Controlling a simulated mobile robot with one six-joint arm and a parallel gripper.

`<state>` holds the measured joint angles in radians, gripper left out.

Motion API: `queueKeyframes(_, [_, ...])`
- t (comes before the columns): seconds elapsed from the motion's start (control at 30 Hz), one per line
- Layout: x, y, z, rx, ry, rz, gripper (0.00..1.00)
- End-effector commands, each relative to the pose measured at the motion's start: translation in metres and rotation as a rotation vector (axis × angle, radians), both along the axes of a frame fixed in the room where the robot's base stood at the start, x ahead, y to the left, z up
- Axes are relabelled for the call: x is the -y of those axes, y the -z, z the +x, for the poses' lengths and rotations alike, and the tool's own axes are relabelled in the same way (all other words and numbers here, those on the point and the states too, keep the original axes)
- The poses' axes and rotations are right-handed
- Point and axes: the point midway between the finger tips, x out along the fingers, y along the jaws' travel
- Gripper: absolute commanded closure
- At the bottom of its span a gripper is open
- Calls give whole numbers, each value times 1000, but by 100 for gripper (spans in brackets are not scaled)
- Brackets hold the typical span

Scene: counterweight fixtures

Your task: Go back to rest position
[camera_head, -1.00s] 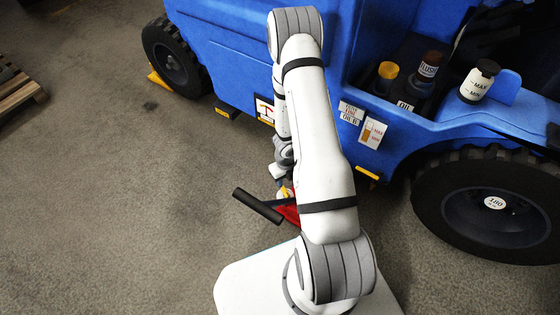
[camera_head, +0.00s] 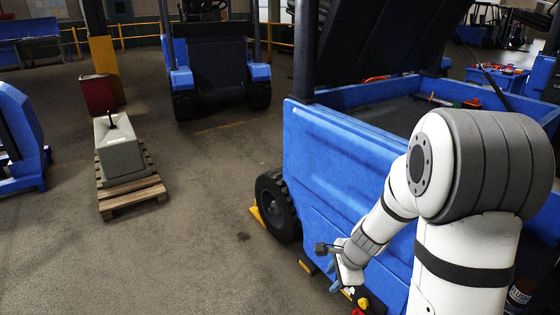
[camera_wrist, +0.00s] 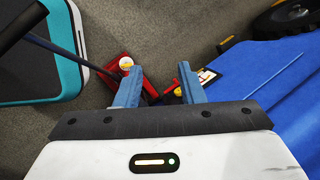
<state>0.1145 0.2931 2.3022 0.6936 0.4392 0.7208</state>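My gripper (camera_wrist: 159,83) shows in the wrist view as two blue fingers spread apart, with nothing held between them. Beyond the fingertips lies a red object (camera_wrist: 148,92) with a round yellow-and-white part, seen over the floor. In the head view my arm is bent on the right side. Its gripper (camera_head: 337,285) points down in front of the blue vehicle's side (camera_head: 335,190), and its fingers are small and partly hidden there. A red and yellow item (camera_head: 362,304) shows just below it at the bottom edge.
The blue vehicle's wheel (camera_head: 277,205) has a yellow wedge (camera_head: 258,216) beside it. A grey block (camera_head: 119,150) rests on a wooden pallet (camera_head: 133,196) at the left. Another blue vehicle (camera_head: 215,65) stands at the back. The floor (camera_head: 190,250) between is clear.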

Motion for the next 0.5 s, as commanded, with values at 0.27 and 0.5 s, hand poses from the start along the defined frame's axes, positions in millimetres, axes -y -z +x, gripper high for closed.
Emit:
queueKeyframes(0.27, [-16,-178,-65,145,-626,-174,65])
queueKeyframes(0.5, [-8,-283,-132,195,-1104,-377,65])
